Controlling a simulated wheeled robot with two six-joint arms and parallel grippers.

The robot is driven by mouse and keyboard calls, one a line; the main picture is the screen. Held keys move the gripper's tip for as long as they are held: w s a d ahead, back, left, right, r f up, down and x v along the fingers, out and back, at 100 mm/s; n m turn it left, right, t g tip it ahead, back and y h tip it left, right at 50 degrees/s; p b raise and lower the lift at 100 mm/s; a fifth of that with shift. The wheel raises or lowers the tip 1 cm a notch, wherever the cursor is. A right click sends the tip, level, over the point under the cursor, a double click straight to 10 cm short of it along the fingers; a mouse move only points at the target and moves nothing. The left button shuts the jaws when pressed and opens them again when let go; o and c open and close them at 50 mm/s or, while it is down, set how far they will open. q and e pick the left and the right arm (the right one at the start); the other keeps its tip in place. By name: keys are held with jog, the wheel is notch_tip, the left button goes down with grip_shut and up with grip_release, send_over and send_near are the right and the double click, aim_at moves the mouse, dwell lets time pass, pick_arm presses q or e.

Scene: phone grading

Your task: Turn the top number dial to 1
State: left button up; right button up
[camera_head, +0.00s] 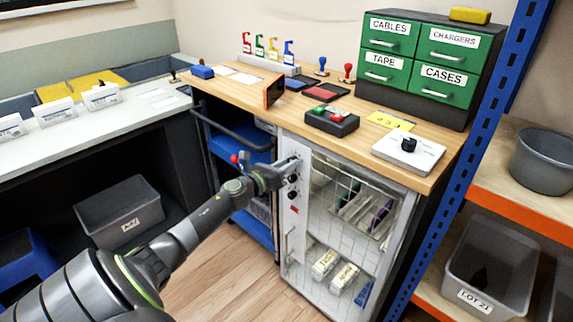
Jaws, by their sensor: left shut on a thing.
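The white cabinet (345,225) under the wooden desk has a narrow control panel (296,222) on its left edge. Black dials sit on this panel one above the other; a lower dial (292,194) shows clear of my gripper. My left gripper (286,168) reaches in from the left and is shut on the top number dial at the upper part of the panel. The fingers cover most of that dial, so its pointer and numbers cannot be read. My right gripper is not in view.
A wire-mesh door (362,195) fronts the cabinet beside the panel. The wooden desktop (372,130) above holds a red-and-green button box (332,121) and a white plate with a black knob (408,150). A blue rack post (470,150) stands at right. The floor (235,275) below is open.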

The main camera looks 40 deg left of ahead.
pick_arm(q)
jog(key=n+p, duration=0.1)
jog(key=n, duration=0.4)
jog(key=n+p, duration=0.2)
jog(key=n, duration=0.3)
jog(key=n+p, duration=0.2)
jog(key=n, duration=0.3)
jog(key=shift+r, duration=0.25)
jog(key=n+p, duration=0.1)
jog(key=n, duration=0.1)
jog(key=shift+n, duration=0.3)
jog(key=shift+n+y+p, duration=0.3)
jog(key=shift+n+p, duration=0.2)
jog(key=shift+n, duration=0.2)
jog(key=shift+f+n+p, duration=0.1)
jog(key=shift+n+p, duration=0.35)
jog(key=shift+n, duration=0.55)
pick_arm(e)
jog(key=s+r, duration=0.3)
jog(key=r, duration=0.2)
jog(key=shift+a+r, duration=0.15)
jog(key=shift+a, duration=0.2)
